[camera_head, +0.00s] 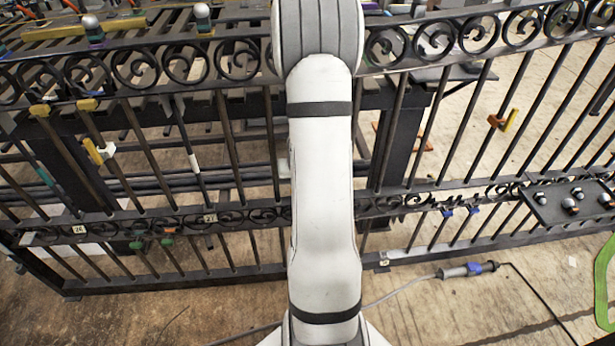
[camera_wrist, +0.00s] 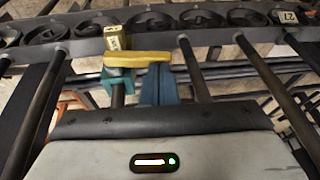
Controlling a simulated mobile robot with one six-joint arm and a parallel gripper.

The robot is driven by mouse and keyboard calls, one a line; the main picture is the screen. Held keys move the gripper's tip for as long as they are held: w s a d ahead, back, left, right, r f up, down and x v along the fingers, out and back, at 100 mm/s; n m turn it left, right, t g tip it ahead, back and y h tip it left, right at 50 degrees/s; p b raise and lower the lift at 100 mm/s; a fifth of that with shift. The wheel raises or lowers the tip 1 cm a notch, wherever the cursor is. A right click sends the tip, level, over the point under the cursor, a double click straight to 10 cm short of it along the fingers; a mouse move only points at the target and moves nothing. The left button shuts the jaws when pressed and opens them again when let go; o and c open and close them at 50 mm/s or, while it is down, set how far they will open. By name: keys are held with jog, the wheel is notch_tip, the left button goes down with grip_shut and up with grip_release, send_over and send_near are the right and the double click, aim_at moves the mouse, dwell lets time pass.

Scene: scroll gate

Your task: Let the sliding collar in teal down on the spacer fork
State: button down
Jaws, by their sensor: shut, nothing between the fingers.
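In the wrist view, a teal piece (camera_wrist: 106,84), which looks like the collar, sits around a dark bar left of centre. A yellow piece (camera_wrist: 148,57) lies across just above it in the picture, with a yellow block (camera_wrist: 114,38) behind. I cannot tell whether either is the spacer fork. My gripper (camera_wrist: 158,72) shows as shut blue fingers close to the yellow piece's right part; contact is unclear. It holds nothing. My arm hides my gripper in the head view. There, a small teal mark (camera_head: 45,177) shows on a left bar; I cannot tell if it is the collar.
The dark scroll gate spans the head view, with number plates 26 (camera_head: 79,229) and 27 (camera_head: 210,218). A yellow clip (camera_head: 95,152) and green collars (camera_head: 167,242) are on left bars. A grey-blue tool (camera_head: 467,270) with a cable lies on the floor at right.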

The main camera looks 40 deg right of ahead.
jog(key=r+p, duration=0.2)
jog(key=r, duration=0.1)
jog(key=r+p, duration=0.2)
jog(key=shift+s+d+r, duration=0.1)
jog(key=shift+s+d, duration=0.05)
jog(key=shift+d, duration=0.1)
jog(key=s+a+r+n+p, duration=0.2)
jog(key=a+r+p, duration=0.3)
jog(key=a+r, duration=0.95)
jog(key=s+a+r+n+p, duration=0.4)
jog(key=s+a+r, duration=0.8)
jog(key=r, duration=0.3)
jog(key=shift+s+a+g+y, duration=0.25)
jog(key=shift+s+g+y, duration=0.15)
jog(key=shift+s, duration=0.1)
